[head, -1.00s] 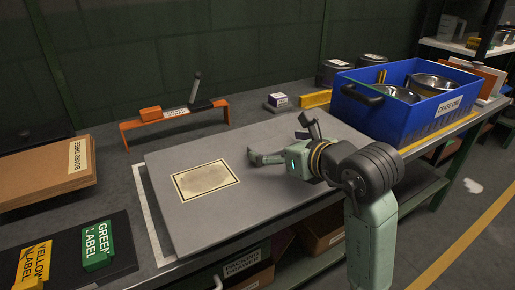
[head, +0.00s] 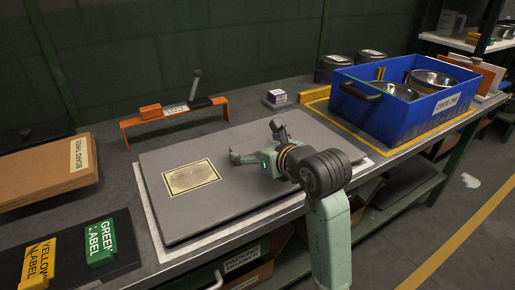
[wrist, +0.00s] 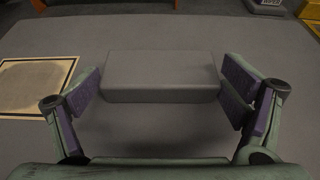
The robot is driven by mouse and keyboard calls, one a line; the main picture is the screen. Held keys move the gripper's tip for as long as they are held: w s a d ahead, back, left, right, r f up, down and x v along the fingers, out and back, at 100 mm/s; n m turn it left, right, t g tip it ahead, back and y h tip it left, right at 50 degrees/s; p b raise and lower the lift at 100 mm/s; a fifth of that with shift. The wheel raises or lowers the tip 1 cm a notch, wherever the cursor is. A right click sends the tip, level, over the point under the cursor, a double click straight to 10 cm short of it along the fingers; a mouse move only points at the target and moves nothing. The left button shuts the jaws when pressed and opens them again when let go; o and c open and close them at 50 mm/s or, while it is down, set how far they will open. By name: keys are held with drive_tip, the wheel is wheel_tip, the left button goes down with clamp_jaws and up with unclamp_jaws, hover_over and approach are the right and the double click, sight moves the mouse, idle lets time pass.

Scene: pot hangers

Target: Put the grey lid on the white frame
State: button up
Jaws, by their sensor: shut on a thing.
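The grey lid (head: 235,195) is a broad flat panel with a cream, dark-bordered label patch (head: 191,177). It lies over the white frame (head: 153,222), which shows as a pale strip along the lid's left and front edges. Whether the lid rests on the frame or hovers slightly above it I cannot tell. My gripper (head: 257,141) is at the lid's right-of-centre part. In the wrist view, my gripper (wrist: 162,85) has its fingers on either side of a grey block-shaped handle (wrist: 160,70) on the lid and is shut on it.
An orange rack (head: 178,116) and a small purple-white box (head: 276,97) stand behind the lid. Brown boards (head: 45,175) and green (head: 100,243) and yellow (head: 38,262) label blocks are left.

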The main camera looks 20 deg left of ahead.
drive_tip(key=shift+f, duration=0.2)
drive_tip(key=o, duration=1.3)
drive_tip(key=shift+r, duration=0.1)
drive_tip(key=shift+r, duration=0.35)
drive_tip(key=b+v, duration=0.1)
drive_tip(key=v, duration=1.1)
drive_tip(key=shift+f, duration=0.1)
